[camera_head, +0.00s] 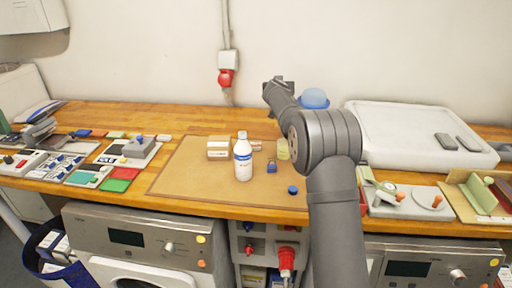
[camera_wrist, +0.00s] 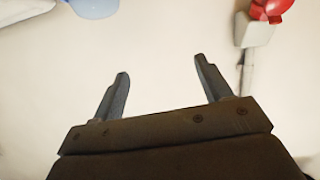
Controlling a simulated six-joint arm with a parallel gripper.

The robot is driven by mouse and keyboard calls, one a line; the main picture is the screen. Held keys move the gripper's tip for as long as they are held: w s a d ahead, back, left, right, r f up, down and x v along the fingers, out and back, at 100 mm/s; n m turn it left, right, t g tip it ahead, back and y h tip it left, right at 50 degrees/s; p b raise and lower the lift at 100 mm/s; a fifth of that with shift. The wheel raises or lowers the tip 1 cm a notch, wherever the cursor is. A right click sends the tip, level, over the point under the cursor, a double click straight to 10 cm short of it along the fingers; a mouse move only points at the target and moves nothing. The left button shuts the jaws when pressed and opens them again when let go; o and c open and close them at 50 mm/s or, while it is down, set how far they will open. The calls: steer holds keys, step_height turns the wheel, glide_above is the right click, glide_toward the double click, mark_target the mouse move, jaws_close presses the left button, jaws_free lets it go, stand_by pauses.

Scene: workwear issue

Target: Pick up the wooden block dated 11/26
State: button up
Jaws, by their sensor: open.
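A light tan block-like object (camera_head: 218,153) with a pale label patch stands on the brown mat, left of and behind a white bottle. A smaller brownish block-like object (camera_head: 256,146) lies just right of the bottle, partly hidden by it. No date is readable on either, so I cannot tell which is dated 11/26. My gripper (camera_head: 273,86) is raised above the back of the bench, near the wall and away from both. In the wrist view my gripper (camera_wrist: 162,68) is open, with nothing between its fingers, facing the pale wall.
The white bottle (camera_head: 243,162) stands upright on the mat (camera_head: 190,180). A blue padlock-like item (camera_head: 271,166), a yellowish container (camera_head: 283,149) and a blue cap (camera_head: 293,190) are nearby. A white tray-like slab (camera_head: 390,130) lies right.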

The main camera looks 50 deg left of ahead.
step_height(320, 180, down, 6)
steer(key=m+h, duration=0.1)
steer(key=h, duration=0.2)
steer(key=n+g+h, duration=0.2)
steer(key=g+h, duration=0.1)
steer(key=g, duration=0.5)
glide_above(256, 143)
steer(key=s+d, duration=0.1)
steer(key=d, duration=0.1)
steer(key=f, duration=1.2)
steer(key=shift+s, duration=0.2)
steer(key=shift+a+f+g+h, duration=0.15)
steer(key=shift+f+g+h, duration=0.15)
steer(key=shift+f, duration=0.3)
steer(key=shift+x, duration=1.9)
steer(key=c, duration=1.1)
steer(key=shift+o, duration=0.2)
